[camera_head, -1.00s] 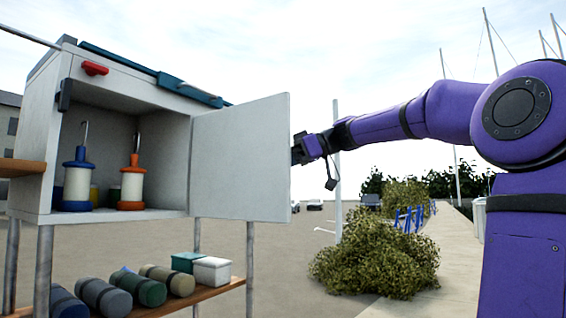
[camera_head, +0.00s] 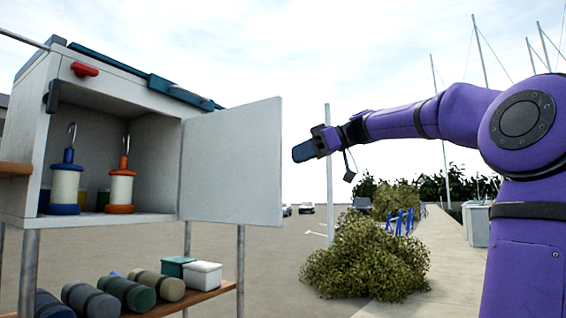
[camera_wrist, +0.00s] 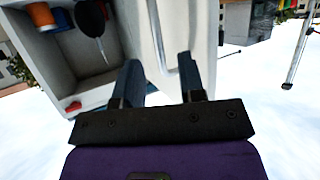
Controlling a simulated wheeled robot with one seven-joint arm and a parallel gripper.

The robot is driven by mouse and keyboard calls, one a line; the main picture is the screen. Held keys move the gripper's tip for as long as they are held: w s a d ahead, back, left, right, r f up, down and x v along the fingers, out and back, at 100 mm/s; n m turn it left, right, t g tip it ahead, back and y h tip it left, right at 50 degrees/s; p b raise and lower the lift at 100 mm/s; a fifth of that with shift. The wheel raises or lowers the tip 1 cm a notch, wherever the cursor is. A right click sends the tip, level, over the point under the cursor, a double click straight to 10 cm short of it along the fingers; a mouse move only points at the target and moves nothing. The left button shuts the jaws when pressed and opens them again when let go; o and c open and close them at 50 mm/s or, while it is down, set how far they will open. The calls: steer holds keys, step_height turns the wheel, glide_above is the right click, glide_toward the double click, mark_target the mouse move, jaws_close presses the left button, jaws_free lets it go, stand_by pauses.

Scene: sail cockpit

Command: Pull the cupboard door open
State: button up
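The cupboard (camera_head: 38,140) stands at the left on metal legs, its front open to view. Its white door (camera_head: 232,165) is swung wide open to the right, hinged at the cupboard's right side. My gripper (camera_head: 302,151) is just right of the door's free edge, with a small gap between them in the head view. In the wrist view, my gripper (camera_wrist: 160,82) has its two dark fingers spread apart. The pale door (camera_wrist: 138,35) lies beyond them, with a thin bright bar or edge (camera_wrist: 157,38) running toward the gap. Whether anything touches it is unclear.
Two spools with hooks, blue (camera_head: 64,182) and orange (camera_head: 121,186), stand inside the cupboard. A wooden shelf (camera_head: 208,292) below carries several rolls and two small boxes.

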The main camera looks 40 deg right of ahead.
steer(key=shift+v, duration=1.8)
